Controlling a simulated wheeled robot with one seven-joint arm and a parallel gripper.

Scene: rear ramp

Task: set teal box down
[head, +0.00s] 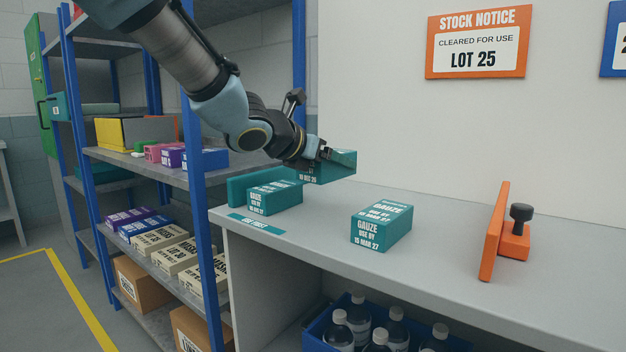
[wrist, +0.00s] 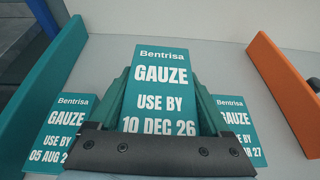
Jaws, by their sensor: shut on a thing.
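My gripper (head: 316,156) is shut on a teal gauze box (head: 342,167). In the wrist view the held box (wrist: 160,75) reads "GAUZE USE BY 10 DEC 26", with a finger along each side. It looks to be above the grey counter (head: 460,225); a gap under it is hard to judge. A second teal gauze box (head: 274,198) stands on the counter to the left, reading 05 AUG 26 in the wrist view (wrist: 58,130). A third (head: 381,226), dated 15 MAR 27, stands to the right, partly hidden in the wrist view (wrist: 238,128).
A teal upright panel (head: 245,186) stands behind the left box, and an orange bookend-like piece (head: 493,232) with a black knob stands at right. A teal "USE FIRST" label (head: 256,223) lies near the counter's left front edge. Bare counter lies between the two standing boxes.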

